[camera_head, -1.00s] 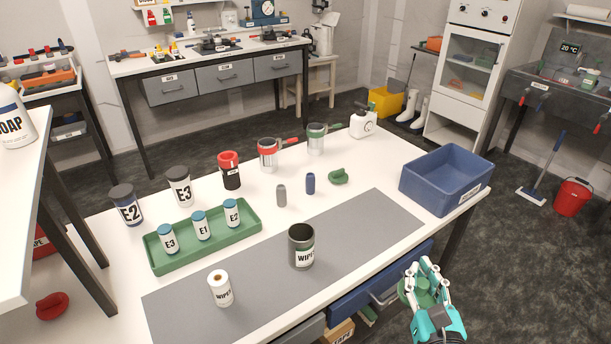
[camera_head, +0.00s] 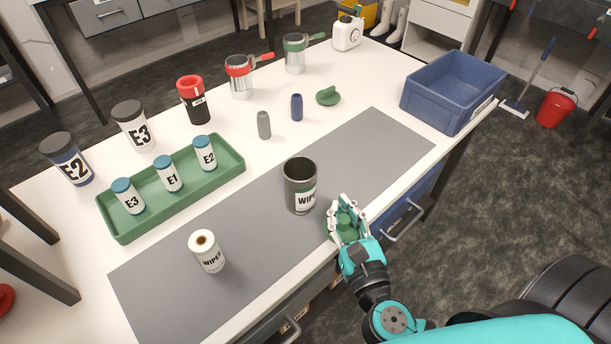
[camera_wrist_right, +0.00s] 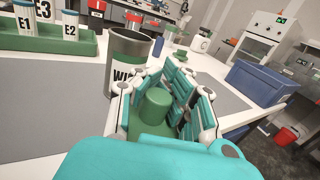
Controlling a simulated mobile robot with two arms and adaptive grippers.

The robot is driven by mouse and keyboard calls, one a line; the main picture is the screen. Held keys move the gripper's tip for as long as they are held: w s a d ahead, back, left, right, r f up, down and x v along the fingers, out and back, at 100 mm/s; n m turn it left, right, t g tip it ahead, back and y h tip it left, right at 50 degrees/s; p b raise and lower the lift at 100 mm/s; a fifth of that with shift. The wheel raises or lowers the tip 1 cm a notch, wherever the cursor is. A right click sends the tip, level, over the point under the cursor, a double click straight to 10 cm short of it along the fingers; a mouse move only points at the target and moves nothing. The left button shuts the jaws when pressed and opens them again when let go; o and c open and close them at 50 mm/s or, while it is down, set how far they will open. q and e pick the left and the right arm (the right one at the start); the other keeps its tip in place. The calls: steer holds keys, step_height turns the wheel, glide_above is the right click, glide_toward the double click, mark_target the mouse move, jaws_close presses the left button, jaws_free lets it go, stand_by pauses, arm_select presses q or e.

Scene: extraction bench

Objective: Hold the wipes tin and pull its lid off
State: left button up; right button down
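The wipes tin (camera_head: 300,187) is a dark grey open-topped cylinder with a green-and-white label. It stands upright on the grey mat. In the right wrist view the tin (camera_wrist_right: 128,60) stands beyond the fingers on the left. My right gripper (camera_head: 344,219) is just to the right of the tin, at the table's front edge. Its fingers are closed around a green lid (camera_wrist_right: 155,106) with a round knob, apart from the tin. My left gripper is not in view.
A white wipes roll (camera_head: 207,252) stands on the mat (camera_head: 250,225), left of the tin. A green tray (camera_head: 221,180) holds several small bottles. A blue bin (camera_head: 437,110) stands at the right table end. A green piece (camera_head: 328,96) lies behind the mat.

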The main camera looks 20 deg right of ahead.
steer(key=w+d, duration=0.1)
steer(key=w, duration=0.3)
steer(key=w+d+p, duration=0.1)
steer(key=w+d, duration=0.1)
steer(key=w, duration=0.2)
steer(key=w+d+f, duration=0.1)
steer(key=w, duration=0.4)
steer(key=shift+d+f, duration=0.1)
steer(key=shift+d, duration=0.3)
steer(key=shift+w+d+f+b, duration=0.15)
steer(key=shift+w+f+b, duration=0.15)
steer(key=shift+f, duration=0.6)
steer(key=shift+w+d+f+b, duration=0.2)
steer(key=shift+w+f, duration=0.1)
steer(key=shift+f, duration=0.6)
steer(key=shift+a, duration=0.1)
steer(key=shift+f+b, duration=0.4)
steer(key=shift+f, duration=0.15)
steer(key=shift+f, duration=0.1)
steer(key=shift+s, duration=0.1)
steer(key=c, duration=1.5)
jaws_free()
steer(key=shift+f, duration=0.1)
steer(key=shift+o, duration=0.2)
